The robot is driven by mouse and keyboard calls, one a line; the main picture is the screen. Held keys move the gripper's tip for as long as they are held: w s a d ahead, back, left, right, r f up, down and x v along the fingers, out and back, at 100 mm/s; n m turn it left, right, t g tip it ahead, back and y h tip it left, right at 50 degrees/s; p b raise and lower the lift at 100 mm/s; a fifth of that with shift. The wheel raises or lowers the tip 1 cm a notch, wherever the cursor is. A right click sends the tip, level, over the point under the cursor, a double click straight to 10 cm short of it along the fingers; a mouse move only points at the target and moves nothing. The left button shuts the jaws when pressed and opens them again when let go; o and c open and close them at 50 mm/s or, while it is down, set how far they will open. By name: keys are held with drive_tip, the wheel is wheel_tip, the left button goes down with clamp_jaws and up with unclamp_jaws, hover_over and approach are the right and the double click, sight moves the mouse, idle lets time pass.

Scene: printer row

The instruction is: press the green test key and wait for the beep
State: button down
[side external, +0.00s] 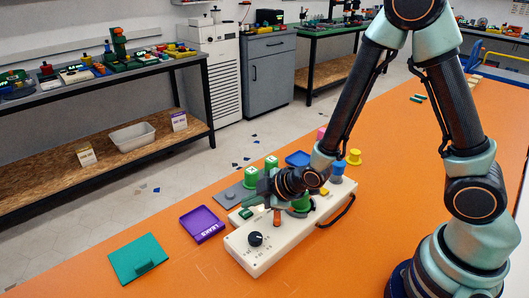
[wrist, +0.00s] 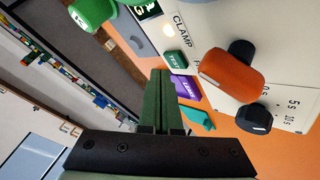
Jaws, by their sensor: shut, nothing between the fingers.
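The green test key (wrist: 176,60), marked with white letters, sits on the white panel of the machine (wrist: 200,22). In the side view the machine (side external: 262,262) is a long white box on the orange bench. My gripper (wrist: 160,72) is shut and empty, its two green fingers side by side. In the wrist view the fingertips lie just left of and below the key; I cannot tell whether they touch it. In the side view my gripper (side external: 252,199) is low over the machine's left end, and the key is hard to make out from the fingers there.
On the machine, an orange lever (wrist: 232,72) and a black knob (wrist: 253,118) stand up beside the key. A purple tray (side external: 202,224) and a teal plate (side external: 138,258) lie to the left. Green-topped pieces (side external: 271,163) stand behind. The bench front is clear.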

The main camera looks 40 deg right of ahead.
sight(251, 213)
drive_tip(key=shift+r, duration=2.5)
drive_tip(key=shift+d+r, duration=0.15)
drive_tip(key=shift+r, duration=0.1)
drive_tip(key=s+d+r+m+g+h, duration=0.1)
drive_tip(key=s+d+r+m, duration=0.4)
drive_tip(key=s+r, duration=0.1)
drive_tip(key=s+d+r+m+g+h, duration=0.1)
drive_tip(key=s+d+r+m+g, duration=0.1)
drive_tip(key=s+d+r+m, duration=0.3)
wheel_tip(251, 213, up, 4)
drive_tip(key=shift+s+f+m, duration=0.1)
drive_tip(key=shift+s+m, duration=0.6)
drive_tip(key=shift+s, duration=0.2)
